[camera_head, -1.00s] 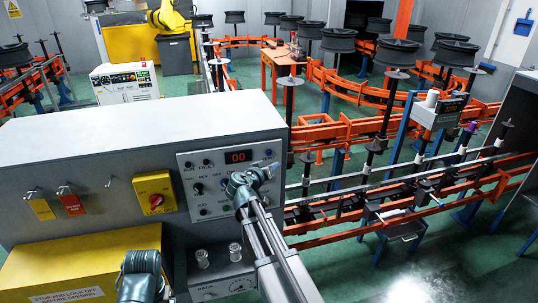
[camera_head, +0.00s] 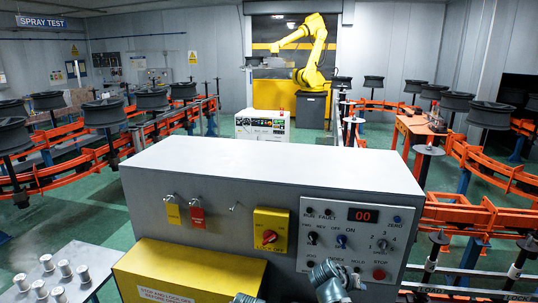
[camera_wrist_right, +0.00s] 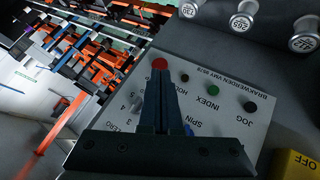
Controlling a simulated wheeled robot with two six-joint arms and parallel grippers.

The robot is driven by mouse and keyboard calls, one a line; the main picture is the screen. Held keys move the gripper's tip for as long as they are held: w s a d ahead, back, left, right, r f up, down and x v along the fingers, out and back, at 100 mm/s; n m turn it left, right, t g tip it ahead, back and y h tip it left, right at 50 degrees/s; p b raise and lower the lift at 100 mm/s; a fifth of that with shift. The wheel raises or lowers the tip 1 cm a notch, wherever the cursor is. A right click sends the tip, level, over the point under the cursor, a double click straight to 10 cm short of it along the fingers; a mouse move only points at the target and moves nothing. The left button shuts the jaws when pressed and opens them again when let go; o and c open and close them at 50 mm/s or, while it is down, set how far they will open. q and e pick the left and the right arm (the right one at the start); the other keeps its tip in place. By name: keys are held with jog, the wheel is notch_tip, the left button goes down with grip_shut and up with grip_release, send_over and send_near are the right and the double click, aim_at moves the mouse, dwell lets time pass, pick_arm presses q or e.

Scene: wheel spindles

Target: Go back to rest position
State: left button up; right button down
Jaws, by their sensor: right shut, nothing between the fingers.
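My right gripper (camera_wrist_right: 163,76) is shut and empty in the right wrist view. Its fingers lie in front of the control panel (camera_wrist_right: 228,122), with their tips just below the red button (camera_wrist_right: 160,63) in the picture. I cannot tell whether they touch the panel. In the head view, a grey joint of my right arm shows at the bottom, in front of the panel (camera_head: 380,243). A small piece of my other arm shows at the bottom edge. My left gripper is not visible.
The grey control cabinet (camera_head: 270,165) fills the near middle. A yellow switch box (camera_head: 270,229) and hanging tags are on its front. Orange conveyor rails (camera_head: 95,155) with wheels stand on both sides. A yellow robot arm (camera_head: 312,50) stands behind. Metal cylinders (camera_head: 47,262) sit at lower left.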

jog(key=s+a+f+n+g+y+b, duration=0.2)
jog(key=s+a+f+n+y+b, duration=0.1)
jog(key=s+a+f, duration=0.4)
jog(key=s+a+f+n+g+y+b, duration=0.3)
jog(key=s+a+f, duration=0.5)
jog(key=s+a, duration=0.4)
jog(key=a+n+b, duration=0.1)
jog(key=a, duration=0.2)
jog(key=shift+a+f+g+y, duration=0.15)
jog(key=shift+f+g+y, duration=0.15)
jog(key=shift+y, duration=0.1)
